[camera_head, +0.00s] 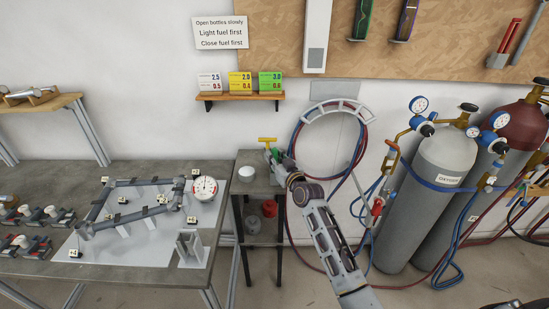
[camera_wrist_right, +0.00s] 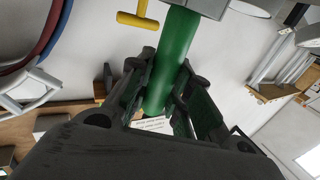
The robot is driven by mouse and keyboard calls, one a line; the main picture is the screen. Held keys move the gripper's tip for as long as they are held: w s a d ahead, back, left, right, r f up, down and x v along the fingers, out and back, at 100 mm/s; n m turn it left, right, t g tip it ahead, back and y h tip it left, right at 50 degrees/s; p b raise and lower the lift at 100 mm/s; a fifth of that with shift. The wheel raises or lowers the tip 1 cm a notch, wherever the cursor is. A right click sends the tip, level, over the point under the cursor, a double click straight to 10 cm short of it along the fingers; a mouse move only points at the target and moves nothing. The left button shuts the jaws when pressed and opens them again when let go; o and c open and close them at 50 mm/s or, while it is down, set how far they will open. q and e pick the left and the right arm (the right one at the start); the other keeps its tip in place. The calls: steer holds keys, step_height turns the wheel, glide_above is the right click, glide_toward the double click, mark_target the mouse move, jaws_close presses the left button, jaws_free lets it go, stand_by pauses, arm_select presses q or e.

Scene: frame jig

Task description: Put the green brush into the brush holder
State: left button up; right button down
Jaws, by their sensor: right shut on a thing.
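The green brush shows as a thick green handle (camera_wrist_right: 175,62) in the right wrist view and as a small green patch (camera_head: 277,153) in the head view. My right gripper (camera_head: 273,160) is above the small side stand, with its fingers closed around the green handle. In the wrist view the right gripper (camera_wrist_right: 163,88) has a finger on each side of it. The handle's far end meets a grey block (camera_wrist_right: 198,5) at the picture's top edge; I cannot tell whether this is the brush holder. My left gripper is not in view.
A yellow T-shaped handle (camera_head: 267,140) stands close by the right gripper. A white round container (camera_head: 246,173) sits on the side stand. The workbench with a pipe frame (camera_head: 130,182) and gauge (camera_head: 204,188) is left. Hoses (camera_head: 367,150) and gas cylinders (camera_head: 436,170) are right.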

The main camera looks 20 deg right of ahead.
mark_target(275, 149)
steer(key=shift+f, duration=0.35)
stand_by(0.6)
steer(key=c, duration=1.2)
jaws_free()
steer(key=shift+c, duration=0.2)
steer(key=shift+r+p, duration=1.3)
steer(key=shift+r, duration=1.2)
steer(key=shift+r+p, duration=1.1)
steer(key=shift+r, duration=0.2)
